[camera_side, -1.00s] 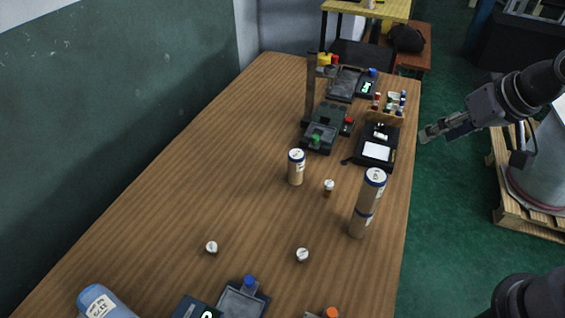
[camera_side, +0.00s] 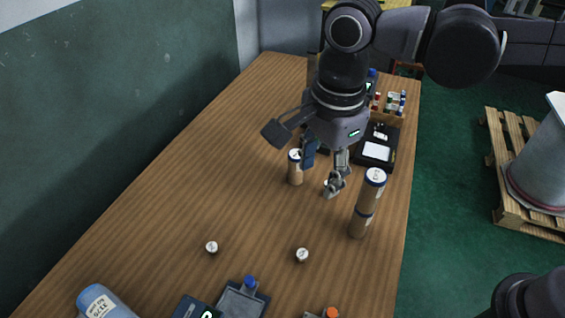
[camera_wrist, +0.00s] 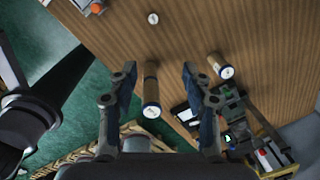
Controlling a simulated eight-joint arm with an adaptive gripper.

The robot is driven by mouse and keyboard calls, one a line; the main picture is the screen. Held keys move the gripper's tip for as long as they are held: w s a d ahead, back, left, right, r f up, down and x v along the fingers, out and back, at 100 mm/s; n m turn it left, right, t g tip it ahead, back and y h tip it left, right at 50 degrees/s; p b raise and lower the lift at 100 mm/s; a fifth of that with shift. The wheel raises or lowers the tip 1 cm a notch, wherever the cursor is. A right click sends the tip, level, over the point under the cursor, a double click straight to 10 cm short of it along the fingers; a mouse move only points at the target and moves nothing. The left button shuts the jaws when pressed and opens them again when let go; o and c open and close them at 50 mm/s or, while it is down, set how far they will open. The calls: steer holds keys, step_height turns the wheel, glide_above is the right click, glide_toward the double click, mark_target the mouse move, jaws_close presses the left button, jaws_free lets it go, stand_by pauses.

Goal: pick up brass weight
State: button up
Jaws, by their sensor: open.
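I cannot single out the brass weight with certainty. Two small round pieces with pale tops, one left (camera_side: 212,247) and one right (camera_side: 302,255), stand on the near wooden table; one such pale top (camera_wrist: 152,18) shows in the wrist view. My gripper (camera_side: 322,172) is open, pointing down above the table between the short tube (camera_side: 295,176) and the tall stacked tube (camera_side: 367,200). A finger covers most of a small brown, white-topped piece there. In the wrist view my open gripper (camera_wrist: 158,72) has a blue-rimmed tube (camera_wrist: 151,92) in view between its fingers.
The tall tube stands close to my gripper's right, near the table's edge. A second tube (camera_wrist: 221,67) shows right of the fingers in the wrist view. A black case (camera_side: 376,152) lies behind. The table's left middle is clear.

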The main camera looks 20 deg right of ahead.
glide_above(303, 253)
step_height(303, 253, down, 16)
steer(key=r, duration=0.1)
steer(key=shift+m, duration=0.4)
steer(key=shift+f, duration=5.95)
jaws_close()
